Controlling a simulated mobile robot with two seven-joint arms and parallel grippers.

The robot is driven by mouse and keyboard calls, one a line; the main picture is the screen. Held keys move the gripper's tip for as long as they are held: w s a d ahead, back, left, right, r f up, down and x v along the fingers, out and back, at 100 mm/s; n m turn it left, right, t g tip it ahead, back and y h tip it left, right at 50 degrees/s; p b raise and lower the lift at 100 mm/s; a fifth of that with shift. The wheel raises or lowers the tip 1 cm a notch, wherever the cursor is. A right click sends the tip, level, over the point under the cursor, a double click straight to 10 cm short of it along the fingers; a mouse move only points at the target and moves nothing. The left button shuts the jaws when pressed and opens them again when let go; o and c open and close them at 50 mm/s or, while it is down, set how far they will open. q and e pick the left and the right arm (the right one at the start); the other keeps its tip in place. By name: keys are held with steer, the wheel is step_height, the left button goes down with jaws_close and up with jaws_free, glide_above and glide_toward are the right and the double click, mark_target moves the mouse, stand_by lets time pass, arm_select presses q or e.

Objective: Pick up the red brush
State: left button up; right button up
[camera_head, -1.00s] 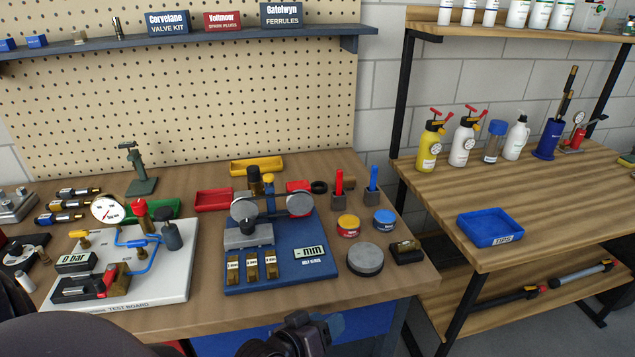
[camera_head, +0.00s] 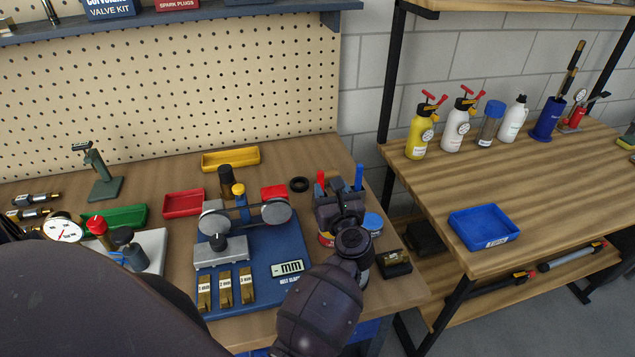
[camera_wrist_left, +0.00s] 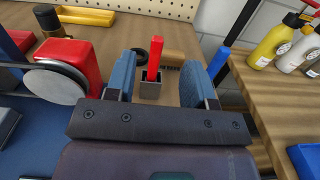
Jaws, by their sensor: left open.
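The red brush (camera_head: 320,179) stands upright at the right part of the workbench, partly hidden behind my left gripper (camera_head: 340,196) in the head view. In the left wrist view the red brush (camera_wrist_left: 154,60) stands in a small grey holder (camera_wrist_left: 151,89). It shows between the two blue fingers of my left gripper (camera_wrist_left: 159,72), which are open and apart from it. A blue brush (camera_head: 359,176) stands to its right, and it also shows in the wrist view beyond the right finger (camera_wrist_left: 227,57). My right gripper is not in view.
A blue gauge plate (camera_head: 263,283) with grey discs lies left of my gripper. A red block (camera_wrist_left: 79,62) and a disc are close to the left finger. A black ring (camera_head: 299,184) lies behind. A side table (camera_head: 440,195) with bottles and a blue tray (camera_head: 484,228) stands right.

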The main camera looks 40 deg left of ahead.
mark_target(322, 175)
arm_select(q)
steer(key=x, duration=0.6)
steer(key=shift+w+a+f, duration=0.2)
steer(key=shift+a+f, duration=0.05)
steer(key=shift+f, duration=0.15)
steer(key=shift+w+a+f+b, duration=0.2)
steer(key=shift+w+a+b, duration=0.15)
steer(key=shift+w+a, duration=0.25)
steer(key=shift+w+a+f+b, duration=0.25)
steer(key=shift+w+a+b, duration=0.1)
steer(key=shift+w+a, duration=0.35)
steer(key=shift+a, duration=0.2)
